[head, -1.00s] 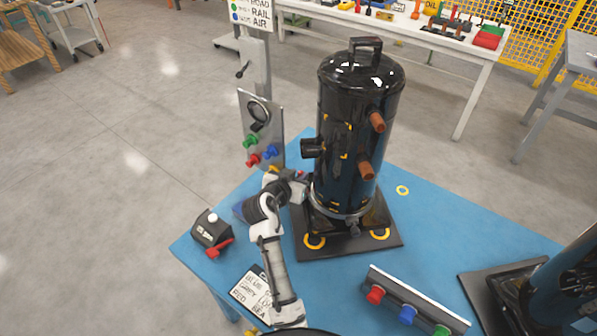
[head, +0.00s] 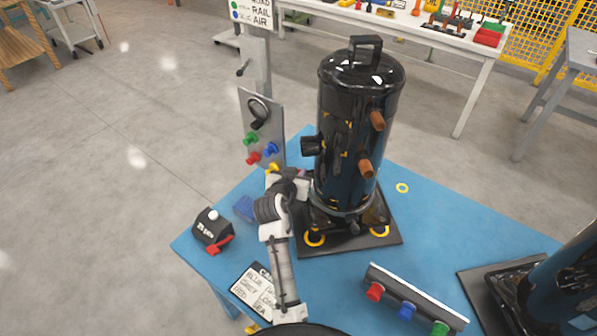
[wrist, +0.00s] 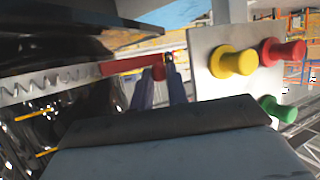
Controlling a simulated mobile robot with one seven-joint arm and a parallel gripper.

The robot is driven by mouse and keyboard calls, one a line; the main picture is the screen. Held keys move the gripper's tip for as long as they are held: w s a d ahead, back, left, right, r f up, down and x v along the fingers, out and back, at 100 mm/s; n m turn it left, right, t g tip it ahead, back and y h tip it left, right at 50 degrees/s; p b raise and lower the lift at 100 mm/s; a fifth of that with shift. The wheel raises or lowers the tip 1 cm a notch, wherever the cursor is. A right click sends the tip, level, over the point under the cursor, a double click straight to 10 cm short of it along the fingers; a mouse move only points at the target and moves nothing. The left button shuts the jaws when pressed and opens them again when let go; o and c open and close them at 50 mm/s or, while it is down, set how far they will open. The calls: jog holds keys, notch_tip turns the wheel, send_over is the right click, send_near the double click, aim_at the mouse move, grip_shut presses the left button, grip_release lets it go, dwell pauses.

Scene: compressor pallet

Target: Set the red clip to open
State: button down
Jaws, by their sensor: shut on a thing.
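The red clip (wrist: 128,67) shows in the wrist view as a red bar beside a silver toothed band (wrist: 40,86) on the black compressor (head: 358,135). My gripper (wrist: 159,78) is at the bar's right end, its two bluish fingers close together with a small red part between them. It is shut on the red clip. In the head view my gripper (head: 303,186) is at the compressor's lower left side. My arm and the compressor largely hide the clip there.
A grey panel (head: 277,118) with coloured knobs stands just behind my gripper. A black box (head: 209,229) with a red lever is on the blue table (head: 432,217) at left. A rail with coloured knobs (head: 410,298) is at front. A second dark unit (head: 565,290) stands at right.

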jog(key=shift+s+a+n+t+y+p, duration=0.15)
jog(key=shift+n+y+p, duration=0.05)
jog(key=shift+n+y, duration=0.35)
jog(key=shift+s+a+n+t+y+p, duration=0.1)
jog(key=shift+s+a+n+y+p, duration=0.1)
jog(key=shift+n+y, duration=0.3)
jog(key=shift+s+a+n+t+y+p, duration=0.1)
jog(key=shift+s+n+t+y+p, duration=0.1)
jog(key=shift+n+y, duration=0.3)
jog(key=c, duration=1.6)
grip_release()
jog(key=shift+c, duration=0.2)
jog(key=shift+w+m+h, duration=0.15)
jog(key=shift+m+h, duration=0.1)
